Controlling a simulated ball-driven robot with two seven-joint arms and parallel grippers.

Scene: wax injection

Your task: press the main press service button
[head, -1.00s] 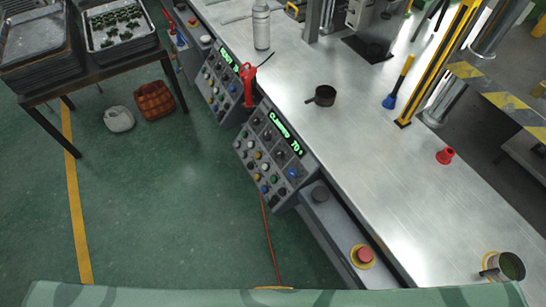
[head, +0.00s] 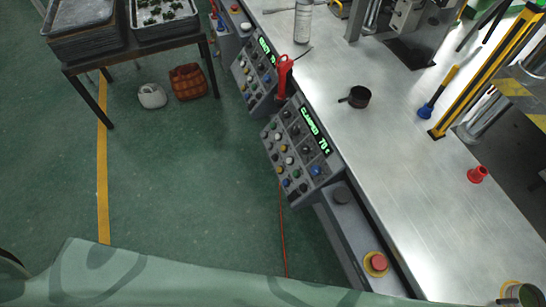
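In the head view a near control panel (head: 299,146) with a green lit display and several coloured buttons and knobs is fixed to the front side of the metal bench. A similar panel (head: 257,71) is farther along the bench. A red mushroom button on a yellow base (head: 376,263) sits on the bench's front ledge, below the near panel. I cannot read any label that marks one button as the main press service button. Neither of my grippers is in view.
The metal bench (head: 405,170) holds a dark pot (head: 357,97), a red cone-like piece (head: 477,174), a blue-headed brush (head: 428,108) and a bottle (head: 303,22). A tray table (head: 138,50) stands at the upper left. A basket (head: 188,82) and a white jug (head: 152,96) are on the floor.

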